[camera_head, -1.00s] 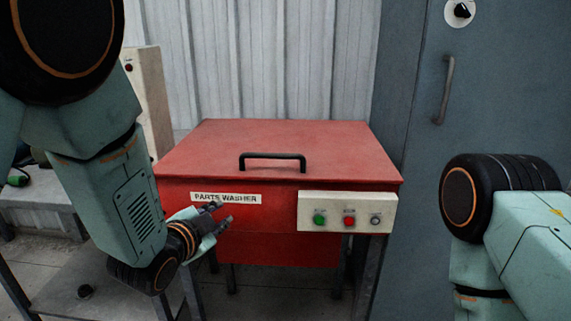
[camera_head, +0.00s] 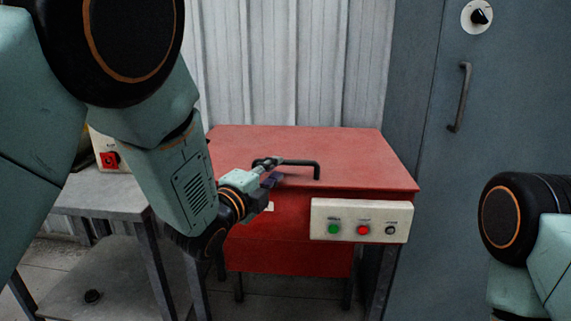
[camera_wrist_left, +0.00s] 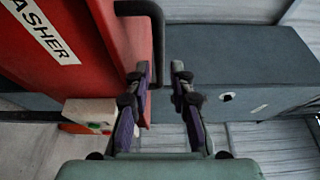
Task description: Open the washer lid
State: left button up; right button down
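The red washer's lid (camera_head: 345,148) lies shut in the head view. Its black bar handle (camera_head: 302,163) stands at the lid's front. My left gripper (camera_head: 271,170) is at the handle's left part and hides some of it. In the left wrist view the gripper (camera_wrist_left: 161,72) has its two fingers apart, and the handle (camera_wrist_left: 157,35) reaches down to the gap beside the left fingertip. I cannot tell whether they touch. My right gripper is out of view; only part of my right arm shows.
A control panel (camera_head: 361,220) with buttons is on the washer's front right. A tall grey cabinet (camera_head: 420,120) stands at the right.

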aim_at(284, 163)
pick_arm(q)
jog(key=b+x, duration=0.1)
jog(key=x, duration=0.4)
jog(key=shift+f, duration=0.15)
jog(key=shift+w+d, duration=0.25)
jog(key=shift+w, duration=0.1)
jog(key=shift+c, duration=0.5)
grip_shut()
